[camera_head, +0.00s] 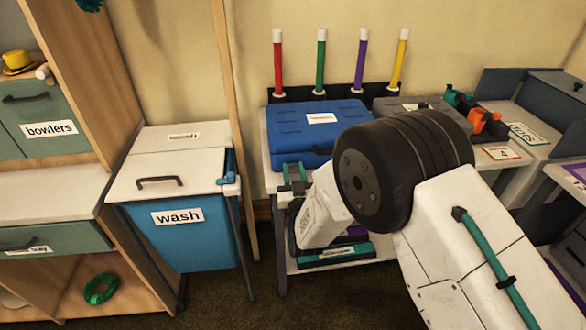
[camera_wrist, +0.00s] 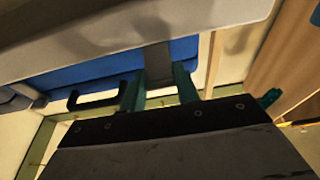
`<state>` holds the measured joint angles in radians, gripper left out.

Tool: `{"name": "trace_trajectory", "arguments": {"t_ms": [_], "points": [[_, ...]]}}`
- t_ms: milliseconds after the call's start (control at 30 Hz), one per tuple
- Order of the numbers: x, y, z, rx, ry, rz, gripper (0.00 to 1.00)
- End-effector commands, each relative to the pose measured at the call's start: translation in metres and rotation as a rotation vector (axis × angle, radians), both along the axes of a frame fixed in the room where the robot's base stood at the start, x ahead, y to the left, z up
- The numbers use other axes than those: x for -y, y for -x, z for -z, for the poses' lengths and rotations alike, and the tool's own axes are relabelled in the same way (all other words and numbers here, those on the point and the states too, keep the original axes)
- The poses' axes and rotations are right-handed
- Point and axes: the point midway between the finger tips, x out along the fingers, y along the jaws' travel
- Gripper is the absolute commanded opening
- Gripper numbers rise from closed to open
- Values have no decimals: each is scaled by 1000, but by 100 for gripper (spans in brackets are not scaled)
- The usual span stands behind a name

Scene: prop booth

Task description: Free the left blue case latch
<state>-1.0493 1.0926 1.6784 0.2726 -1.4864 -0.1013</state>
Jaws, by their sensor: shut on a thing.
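The blue case (camera_head: 315,125) lies on a white-topped table, its lid looking closed, with a white label on top. In the wrist view the case front (camera_wrist: 112,67) shows with a black handle (camera_wrist: 95,100). My gripper (camera_head: 294,176) is at the left front edge of the case. In the wrist view the teal fingers of my gripper (camera_wrist: 159,84) stand on either side of a grey latch (camera_wrist: 157,62) and are shut on it. The head view hides the latch behind my gripper, and I cannot tell whether it is fastened. My arm covers the case's right front corner.
Red, green, purple and yellow sticks (camera_head: 320,62) stand in a black rack behind the case. A grey case (camera_head: 408,104) lies to its right, partly behind my arm. A blue wash bin (camera_head: 190,232) stands left of the table, with a wooden post (camera_head: 237,130) between.

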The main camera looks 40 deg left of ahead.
Motion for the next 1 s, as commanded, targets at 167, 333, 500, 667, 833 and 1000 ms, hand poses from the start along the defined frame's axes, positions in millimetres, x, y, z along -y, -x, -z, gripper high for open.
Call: {"name": "trace_trajectory", "arguments": {"t_ms": [167, 333, 500, 667, 833, 1000], "points": [[1, 1, 10, 97, -92, -1, 8], [1, 1, 15, 178, -171, 0, 8], [1, 1, 18, 236, -228, 0, 8], [1, 1, 19, 267, -257, 0, 8], [1, 1, 20, 280, -269, 0, 8], [1, 1, 20, 281, -271, 0, 8]]}}
